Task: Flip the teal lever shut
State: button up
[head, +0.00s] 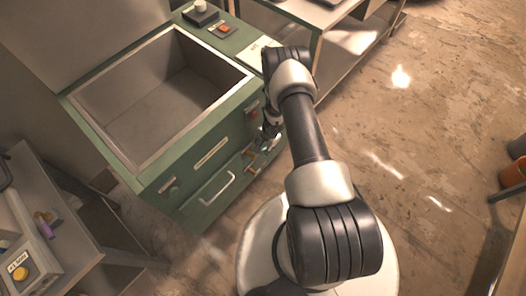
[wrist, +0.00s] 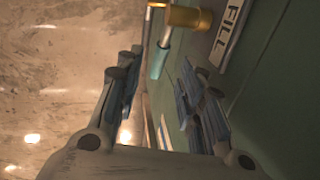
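The teal lever (wrist: 159,62) shows in the wrist view as a teal grip on a thin metal rod, joined to a brass valve body (wrist: 188,16) on the green panel. My gripper (wrist: 157,84) is open, with one finger on each side of the picture. The teal grip lies in the gap between the fingertips, seemingly a little beyond them; I cannot see contact. In the head view my gripper (head: 268,133) is low at the front right of the green chamber cabinet (head: 163,186), close to brass fittings (head: 250,153). The teal grip is not clear there.
A white FILL label (wrist: 230,33) is on the panel beside the valve. A bench (head: 60,240) stands at the left. Open floor (head: 420,130) lies to the right.

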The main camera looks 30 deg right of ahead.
aim_at(263, 150)
jog(key=f+b, duration=0.2)
jog(key=f, duration=0.1)
jog(key=w+f, duration=0.1)
jog(key=f, duration=0.1)
jog(key=shift+a+f+b, duration=0.15)
jog(key=shift+b, duration=0.25)
jog(key=shift+c, duration=0.2)
grip_shut()
